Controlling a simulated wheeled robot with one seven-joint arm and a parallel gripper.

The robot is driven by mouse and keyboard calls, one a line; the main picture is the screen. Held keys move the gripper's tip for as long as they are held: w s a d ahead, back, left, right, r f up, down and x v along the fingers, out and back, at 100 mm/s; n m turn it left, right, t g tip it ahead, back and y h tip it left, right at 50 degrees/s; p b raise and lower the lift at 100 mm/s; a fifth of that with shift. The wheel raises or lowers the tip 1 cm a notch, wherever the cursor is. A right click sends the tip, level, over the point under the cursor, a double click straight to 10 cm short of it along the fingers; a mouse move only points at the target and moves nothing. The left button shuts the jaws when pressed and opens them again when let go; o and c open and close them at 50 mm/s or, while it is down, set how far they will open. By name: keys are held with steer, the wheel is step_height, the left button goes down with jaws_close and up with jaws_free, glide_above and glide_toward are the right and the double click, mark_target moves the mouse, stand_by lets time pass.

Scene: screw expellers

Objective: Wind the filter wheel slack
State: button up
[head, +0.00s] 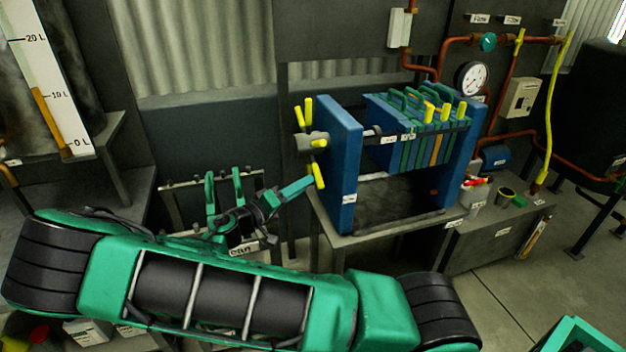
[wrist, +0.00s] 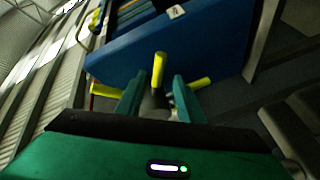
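The filter wheel (head: 313,140) is a grey hub with yellow handles on the left face of the blue filter press (head: 338,165). In the wrist view, one yellow handle (wrist: 159,70) stands between the two green fingers of my gripper (wrist: 157,85), with a visible gap on each side. Other yellow handles show to the left (wrist: 104,90) and right (wrist: 200,83). In the head view, my gripper (head: 308,183) is at the lowest handle (head: 318,176) from the left. The fingers are apart. Whether either finger touches the handle is hidden.
The press holds several green-handled plates (head: 415,130) and stands on a grey bench (head: 385,233). A pressure gauge (head: 472,78) and red pipes (head: 455,42) are behind it. A low rack (head: 190,185) is left of the press.

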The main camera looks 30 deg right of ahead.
mark_target(317, 177)
steer(key=x, duration=0.7)
steer(key=shift+c, duration=0.4)
